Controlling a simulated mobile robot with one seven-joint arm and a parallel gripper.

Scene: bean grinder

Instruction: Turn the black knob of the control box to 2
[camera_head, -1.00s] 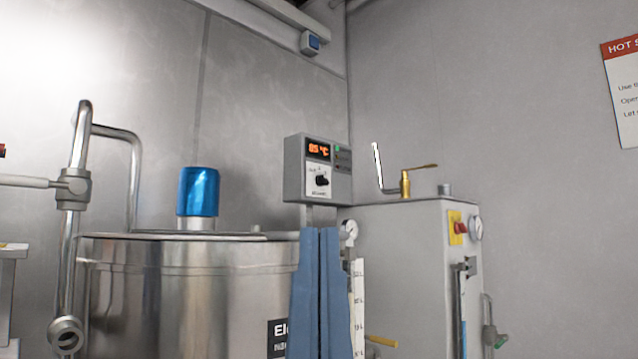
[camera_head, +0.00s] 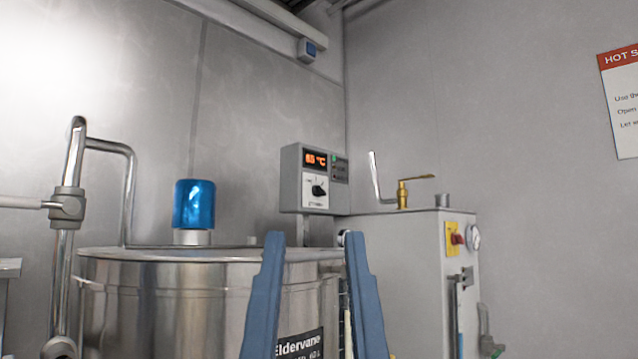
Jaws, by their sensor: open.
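The control box (camera_head: 291,178) is a grey box on a post at the back, near the room's corner. Its orange display reads what looks like 85 °C. The black knob (camera_head: 319,190) sits on a white dial plate below the display; its markings are too small to read. My gripper (camera_head: 315,238) shows as two blue fingers, spread apart and empty. Its fingertips appear below the control box in the picture and nearer to me, not touching the knob. Nothing hides the knob.
A steel vat (camera_head: 180,300) with a blue cylinder (camera_head: 194,204) on top stands at left. A grey cabinet (camera_head: 405,260) with a brass valve (camera_head: 402,194) and a red switch (camera_head: 457,239) stands at right. Steel pipes (camera_head: 128,190) rise at the left. Space before the box looks clear.

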